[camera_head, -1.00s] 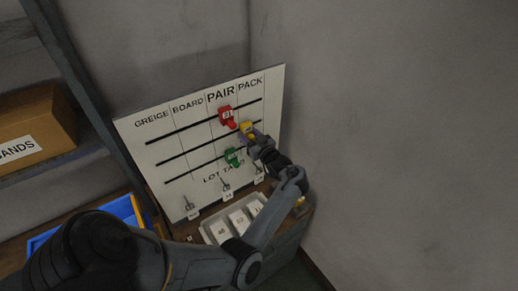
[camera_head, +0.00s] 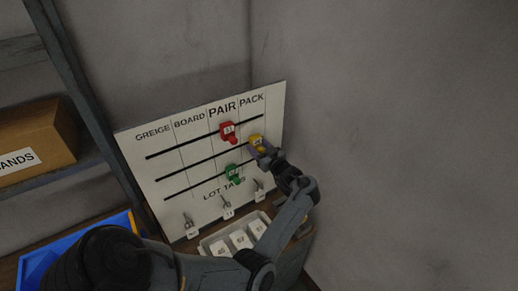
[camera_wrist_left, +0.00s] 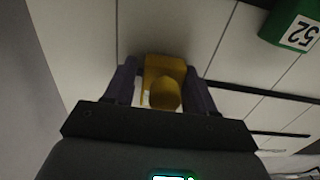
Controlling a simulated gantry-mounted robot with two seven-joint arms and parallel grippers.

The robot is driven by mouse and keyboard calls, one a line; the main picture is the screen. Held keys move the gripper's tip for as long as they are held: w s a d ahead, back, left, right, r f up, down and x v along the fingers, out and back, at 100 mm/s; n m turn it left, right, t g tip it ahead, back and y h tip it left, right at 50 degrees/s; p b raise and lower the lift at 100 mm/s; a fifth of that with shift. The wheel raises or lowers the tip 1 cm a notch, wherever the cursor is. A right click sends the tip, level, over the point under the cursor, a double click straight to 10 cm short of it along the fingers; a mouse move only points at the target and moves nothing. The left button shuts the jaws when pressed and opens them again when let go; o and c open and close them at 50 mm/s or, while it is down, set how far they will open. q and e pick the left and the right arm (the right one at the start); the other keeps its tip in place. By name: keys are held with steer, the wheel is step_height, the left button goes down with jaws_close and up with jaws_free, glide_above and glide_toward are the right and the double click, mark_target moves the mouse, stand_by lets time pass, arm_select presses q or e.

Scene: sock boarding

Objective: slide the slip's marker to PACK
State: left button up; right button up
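The white board (camera_head: 140,140) has columns GREIGE, BOARD, PAIR and PACK and three dark slots. The yellow marker (camera_head: 256,141) is on the middle slot in the PACK column, just right of the PAIR/PACK line. My left gripper (camera_head: 262,150) reaches it from the lower right. In the left wrist view the fingers (camera_wrist_left: 160,88) flank the yellow marker (camera_wrist_left: 165,75), closed about it. The red marker (camera_head: 228,131) is on the top slot under PAIR. The green marker (camera_head: 234,173) is on the bottom slot under PAIR; it also shows in the wrist view (camera_wrist_left: 291,27). My right gripper is out of view.
Below the board are several hooks with lot tags (camera_head: 228,212) and a pale tray (camera_head: 206,246) of white cards. A blue bin (camera_head: 45,255) and a shelf with a cardboard box (camera_head: 40,122) stand left. A bare wall is close on the right.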

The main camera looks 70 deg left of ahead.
arm_select(q)
steer(key=shift+w+d, duration=0.1)
steer(key=shift+d, duration=0.05)
steer(key=b+v, duration=0.2)
steer(key=v, duration=0.8)
steer(key=shift+d, duration=0.25)
